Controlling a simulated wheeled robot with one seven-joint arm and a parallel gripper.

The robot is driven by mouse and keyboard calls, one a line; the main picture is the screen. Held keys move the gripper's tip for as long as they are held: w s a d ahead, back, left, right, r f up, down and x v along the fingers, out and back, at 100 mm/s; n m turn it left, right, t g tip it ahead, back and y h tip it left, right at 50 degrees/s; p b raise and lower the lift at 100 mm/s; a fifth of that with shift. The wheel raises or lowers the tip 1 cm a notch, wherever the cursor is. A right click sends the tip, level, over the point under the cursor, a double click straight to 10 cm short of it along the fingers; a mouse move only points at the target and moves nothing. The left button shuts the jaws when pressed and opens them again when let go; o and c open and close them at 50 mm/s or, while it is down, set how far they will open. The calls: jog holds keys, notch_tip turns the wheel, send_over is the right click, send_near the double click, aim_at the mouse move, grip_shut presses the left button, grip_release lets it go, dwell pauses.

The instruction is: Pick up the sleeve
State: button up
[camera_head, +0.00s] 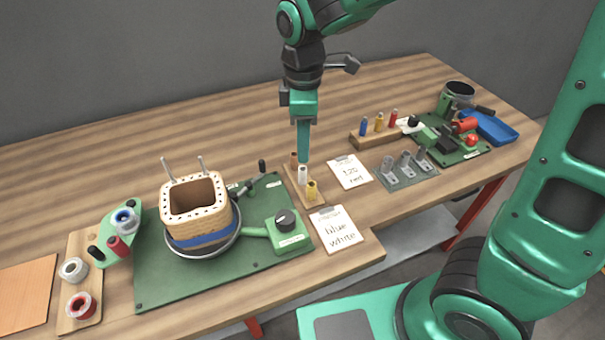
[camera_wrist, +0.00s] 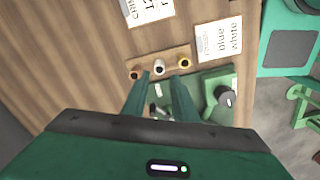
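A small wooden rack (camera_head: 318,197) holds three upright sleeves: a brown one (camera_head: 294,160), a white one (camera_head: 303,175) and a yellow one (camera_head: 312,190). In the wrist view the brown sleeve (camera_wrist: 136,73), white sleeve (camera_wrist: 159,67) and yellow sleeve (camera_wrist: 184,63) stand in a row just beyond my fingertips. My gripper (camera_head: 303,160) points down above the rack, close to the brown and white sleeves. In the wrist view my gripper (camera_wrist: 161,77) has its fingers apart with nothing between them. The white sleeve lines up with the gap. I cannot tell the exact height.
A card reading "blue white" (camera_head: 336,230) and another card (camera_head: 349,172) flank the rack. Left is a green board (camera_head: 160,285) with a wound coil frame (camera_head: 197,205). A second rack (camera_head: 368,139) holds blue, yellow and red sleeves. The back of the table is clear.

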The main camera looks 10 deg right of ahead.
aim_at(302, 172)
notch_tip(302, 172, down, 9)
jog(key=shift+w+f, duration=0.15)
jog(key=shift+f, duration=0.05)
dwell(0.4)
grip_shut()
